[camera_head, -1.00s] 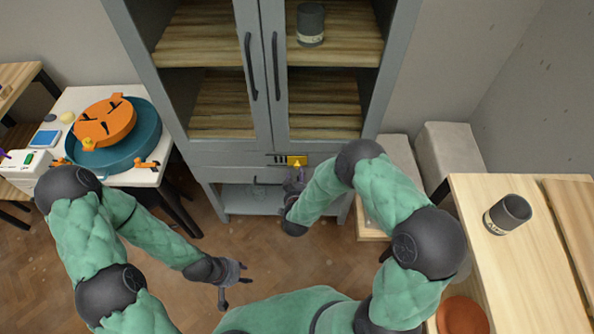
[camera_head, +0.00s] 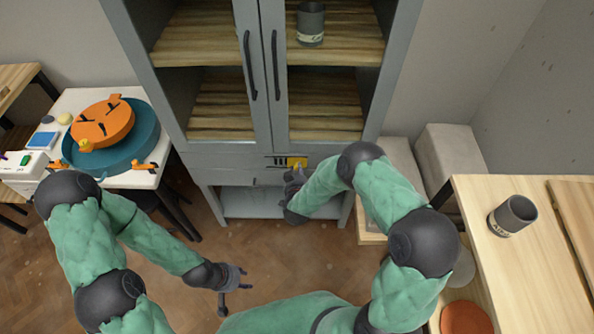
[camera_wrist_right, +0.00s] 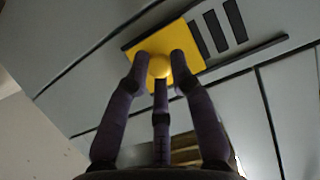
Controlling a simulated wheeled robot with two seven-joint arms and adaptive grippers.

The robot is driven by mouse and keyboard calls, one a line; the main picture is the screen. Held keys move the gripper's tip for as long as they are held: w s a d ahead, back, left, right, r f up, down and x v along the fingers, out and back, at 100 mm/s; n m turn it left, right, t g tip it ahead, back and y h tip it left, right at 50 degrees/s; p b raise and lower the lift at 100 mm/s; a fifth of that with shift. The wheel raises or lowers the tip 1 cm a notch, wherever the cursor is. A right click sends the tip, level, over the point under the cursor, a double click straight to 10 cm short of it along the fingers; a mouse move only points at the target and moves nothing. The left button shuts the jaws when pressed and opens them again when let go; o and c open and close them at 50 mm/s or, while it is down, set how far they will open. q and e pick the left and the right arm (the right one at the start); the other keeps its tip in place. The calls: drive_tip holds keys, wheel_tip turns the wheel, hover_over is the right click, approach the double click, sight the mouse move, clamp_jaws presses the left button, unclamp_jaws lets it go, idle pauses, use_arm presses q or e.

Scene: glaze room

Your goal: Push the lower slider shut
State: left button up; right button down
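The slider is a yellow plate (camera_head: 298,162) with a round yellow knob (camera_wrist_right: 159,66), on the front of the grey cabinet below its glass doors. Dark upright slots (camera_wrist_right: 222,34) show beside the plate, uncovered; in the head view they lie to its left. My right gripper (camera_head: 294,173) is at the plate. In the right wrist view its fingers (camera_wrist_right: 160,72) close in around the knob and appear to touch its sides. My left gripper (camera_head: 240,285) hangs low over the floor, fingers apart and empty, away from the cabinet. No second slider is clearly visible.
The grey cabinet (camera_head: 230,162) has a drawer handle just below the slots and an open bay at the bottom. A table (camera_head: 75,103) with a teal basin stands left. A wooden table (camera_head: 500,265) with a dark mug stands right. Floor in front is clear.

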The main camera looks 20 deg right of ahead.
drive_tip(key=shift+w+a+r+b, duration=0.1)
drive_tip(key=shift+w+a, duration=0.25)
drive_tip(key=shift+a, duration=0.75)
drive_tip(key=shift+w+a+b, duration=0.15)
drive_tip(key=shift+w+a, duration=0.2)
drive_tip(key=shift+a, duration=0.75)
drive_tip(key=shift+w+a+r+b, duration=0.1)
drive_tip(key=shift+w+a, duration=0.25)
drive_tip(key=shift+a, duration=0.75)
drive_tip(key=c, duration=1.1)
unclamp_jaws()
drive_tip(key=shift+a+f, duration=0.1)
drive_tip(key=shift+a, duration=0.05)
drive_tip(key=v, duration=1.2)
drive_tip(key=shift+f, duration=0.2)
